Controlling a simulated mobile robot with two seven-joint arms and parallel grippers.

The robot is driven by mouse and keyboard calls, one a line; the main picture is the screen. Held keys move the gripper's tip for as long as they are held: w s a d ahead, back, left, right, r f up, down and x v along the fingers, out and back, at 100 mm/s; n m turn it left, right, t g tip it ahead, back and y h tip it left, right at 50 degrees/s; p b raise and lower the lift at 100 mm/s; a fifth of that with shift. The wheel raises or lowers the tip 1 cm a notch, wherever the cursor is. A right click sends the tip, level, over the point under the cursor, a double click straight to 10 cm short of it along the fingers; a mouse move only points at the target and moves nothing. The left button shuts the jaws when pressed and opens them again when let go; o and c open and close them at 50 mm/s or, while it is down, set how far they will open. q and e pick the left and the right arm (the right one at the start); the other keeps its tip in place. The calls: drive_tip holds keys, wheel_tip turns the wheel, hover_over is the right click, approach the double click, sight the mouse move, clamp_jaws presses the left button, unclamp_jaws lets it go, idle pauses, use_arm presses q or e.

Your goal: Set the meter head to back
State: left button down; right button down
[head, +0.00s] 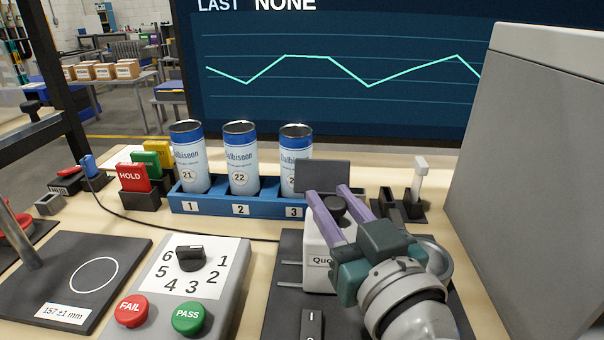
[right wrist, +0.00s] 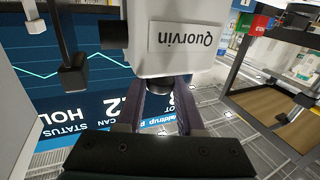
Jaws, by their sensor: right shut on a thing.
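The white unit labelled "Quorvin" (head: 316,258), which looks like the meter head, sits on a black base with metal rails (head: 285,300). A dark plate (head: 322,174) stands behind it. The label and white body also show upside down in the right wrist view (right wrist: 185,40). My right gripper (head: 330,194) reaches in from the lower right. Its purple fingers are shut on the black knob (head: 336,210) on top of the unit. They hide part of the unit's right side. My left gripper is not in view.
A blue rack (head: 225,207) with cans stands behind, left of the unit. A grey dial box (head: 238,260) with FAIL and PASS buttons is to the left. A small black stand with a white lever (head: 420,172) and a big grey cabinet (head: 545,150) are at the right.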

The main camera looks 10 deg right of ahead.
drive_tip(key=shift+w+a, duration=0.2)
drive_tip(key=shift+a, duration=0.45)
drive_tip(key=c, duration=1)
unclamp_jaws()
drive_tip(key=o, duration=0.5)
drive_tip(key=shift+a, duration=0.15)
